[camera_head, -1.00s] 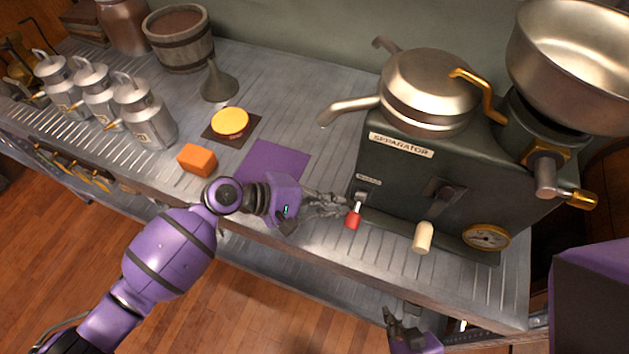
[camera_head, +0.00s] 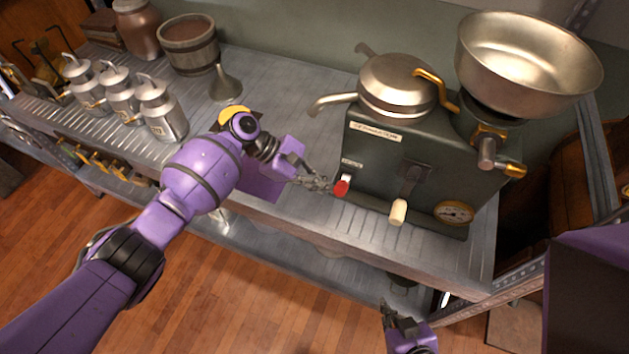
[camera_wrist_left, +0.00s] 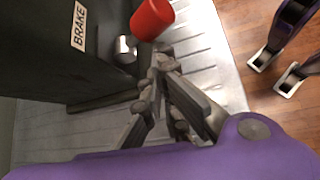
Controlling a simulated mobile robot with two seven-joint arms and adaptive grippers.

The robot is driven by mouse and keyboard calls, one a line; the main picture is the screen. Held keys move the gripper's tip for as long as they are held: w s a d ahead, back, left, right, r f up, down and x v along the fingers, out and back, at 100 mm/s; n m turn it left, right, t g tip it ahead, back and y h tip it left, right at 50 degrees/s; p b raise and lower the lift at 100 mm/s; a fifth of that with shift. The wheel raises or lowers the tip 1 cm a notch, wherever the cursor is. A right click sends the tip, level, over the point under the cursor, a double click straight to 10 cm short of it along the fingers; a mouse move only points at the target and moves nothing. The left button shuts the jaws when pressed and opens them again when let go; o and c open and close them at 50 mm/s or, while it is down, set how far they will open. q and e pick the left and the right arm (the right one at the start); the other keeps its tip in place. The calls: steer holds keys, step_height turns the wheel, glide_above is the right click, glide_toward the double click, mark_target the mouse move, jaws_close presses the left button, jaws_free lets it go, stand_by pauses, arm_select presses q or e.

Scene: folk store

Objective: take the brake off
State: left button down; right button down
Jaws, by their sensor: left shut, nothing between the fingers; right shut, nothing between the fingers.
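The dark green separator (camera_head: 375,165) stands on the metal counter. Its brake lever has a red knob (camera_head: 341,187) low on the left of the front face, below a small label. The left wrist view shows this red knob (camera_wrist_left: 152,18) on a metal stem, beside a label reading BRAKE (camera_wrist_left: 79,25). The lever sticks outward from the machine. My left gripper (camera_head: 328,187) is shut and empty, its fingertips close beside the knob; I cannot tell if they touch. They also show in the wrist view (camera_wrist_left: 160,65). My right gripper (camera_head: 390,312) is shut and empty, below the counter edge.
A cream crank handle (camera_head: 398,211) and a round gauge (camera_head: 454,213) are on the separator front. A large metal bowl (camera_head: 530,65) sits above. A purple mat (camera_head: 263,188) lies behind my left arm. Several milk cans (camera_head: 160,110) stand at left.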

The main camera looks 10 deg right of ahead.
arm_select(q)
steer(key=shift+a+r, duration=0.1)
arm_select(e)
steer(key=shift+w+a+r, duration=0.1)
steer(key=shift+w+r, duration=0.05)
steer(key=shift+r, duration=0.25)
stand_by(0.4)
